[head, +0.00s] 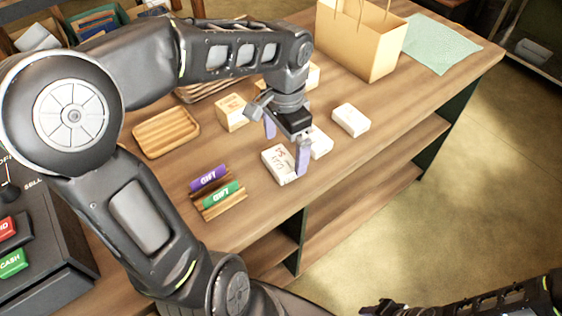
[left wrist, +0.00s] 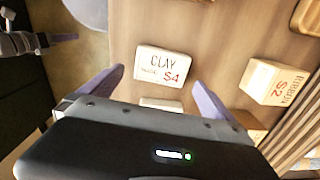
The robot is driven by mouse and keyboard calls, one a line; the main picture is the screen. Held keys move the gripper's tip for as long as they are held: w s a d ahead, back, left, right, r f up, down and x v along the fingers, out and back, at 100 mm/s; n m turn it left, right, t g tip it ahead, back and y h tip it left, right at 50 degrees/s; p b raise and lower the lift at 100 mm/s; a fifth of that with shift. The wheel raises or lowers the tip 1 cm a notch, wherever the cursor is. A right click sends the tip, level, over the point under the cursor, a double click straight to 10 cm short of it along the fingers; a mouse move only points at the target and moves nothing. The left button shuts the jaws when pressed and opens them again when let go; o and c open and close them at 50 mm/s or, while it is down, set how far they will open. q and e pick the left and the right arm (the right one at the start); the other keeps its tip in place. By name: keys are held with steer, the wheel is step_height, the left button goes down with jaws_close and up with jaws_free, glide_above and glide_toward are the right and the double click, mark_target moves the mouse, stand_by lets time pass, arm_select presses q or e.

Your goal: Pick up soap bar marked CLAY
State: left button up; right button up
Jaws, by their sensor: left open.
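The soap bar marked CLAY is a white block with black and red writing (left wrist: 163,67), lying flat on the wooden counter. In the head view it is the nearest white bar (head: 279,166), partly covered by a finger. My left gripper (head: 286,146) is open and empty, with purple fingers pointing down above the bars. In the left wrist view the CLAY bar lies just beyond the gap between the left fingertips (left wrist: 157,84). My right gripper (head: 384,308) shows only partly at the bottom edge, and its jaws are unclear.
More white bars (head: 351,120) lie beside and behind the CLAY bar. A ribbon box (head: 231,113), a wooden tray (head: 165,133) and a gift card holder (head: 222,206) stand to the left. A paper bag (head: 358,42) stands behind.

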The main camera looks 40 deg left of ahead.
mark_target(285, 158)
arm_select(q)
step_height(285, 158, down, 4)
steer(key=shift+r, duration=0.1)
steer(key=shift+c, duration=0.2)
stand_by(0.4)
steer(key=c, duration=1.4)
steer(key=shift+c, duration=0.2)
step_height(285, 158, up, 10)
stand_by(0.4)
